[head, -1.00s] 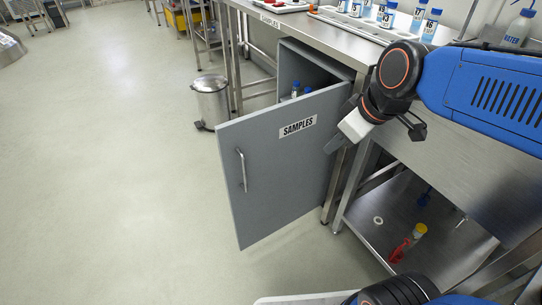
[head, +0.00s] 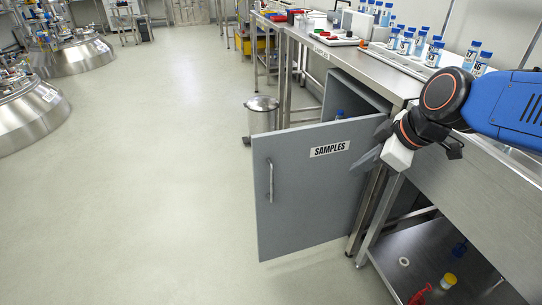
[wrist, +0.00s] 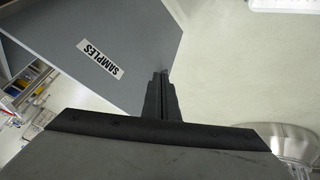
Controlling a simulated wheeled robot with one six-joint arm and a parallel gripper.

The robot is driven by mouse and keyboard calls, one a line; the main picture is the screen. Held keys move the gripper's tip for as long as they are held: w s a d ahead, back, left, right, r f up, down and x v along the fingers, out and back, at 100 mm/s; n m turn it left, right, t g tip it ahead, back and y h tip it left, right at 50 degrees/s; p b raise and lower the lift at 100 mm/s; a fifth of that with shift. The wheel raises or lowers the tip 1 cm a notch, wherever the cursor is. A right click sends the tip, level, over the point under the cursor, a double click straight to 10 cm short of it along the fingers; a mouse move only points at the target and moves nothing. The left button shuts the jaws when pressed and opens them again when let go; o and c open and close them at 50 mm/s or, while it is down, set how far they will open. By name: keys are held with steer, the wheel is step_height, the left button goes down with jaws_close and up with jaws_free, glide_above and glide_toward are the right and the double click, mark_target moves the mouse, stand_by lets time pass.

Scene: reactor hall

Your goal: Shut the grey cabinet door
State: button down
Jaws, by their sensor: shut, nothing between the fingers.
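The grey cabinet door (head: 300,200) stands open, swung out from the cabinet (head: 352,95) under the bench. It bears a "SAMPLES" label and a vertical metal handle (head: 270,181) near its left edge. My gripper (head: 366,160) is shut and empty, in front of the outer face of the door near its hinged right side. In the wrist view the gripper's fingers (wrist: 162,80) are together beside the edge of the door (wrist: 110,40); I cannot tell whether they touch it. Blue-capped bottles (head: 340,114) show partly inside the cabinet.
A steel bench (head: 370,66) runs along the right with several blue-capped bottles (head: 436,52) on top. A lower shelf (head: 425,250) holds a red item and a yellow-capped one. A pedal bin (head: 262,117) stands behind the door.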

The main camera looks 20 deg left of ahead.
steer(key=a, duration=0.2)
steer(key=n+g+y, duration=0.2)
steer(key=n, duration=0.6)
glide_toward(258, 161)
steer(key=s+d+r, duration=0.4)
steer(key=s+d, duration=0.1)
steer(key=shift+w+a+f, duration=0.9)
steer(key=shift+a+f, duration=0.35)
steer(key=shift+f, duration=0.05)
steer(key=shift+w+a+f, duration=0.85)
steer(key=shift+a+f, duration=0.4)
steer(key=shift+w+a+f, duration=0.9)
steer(key=shift+a+f, duration=0.35)
steer(key=shift+f, duration=0.05)
steer(key=shift+w+a, duration=0.1)
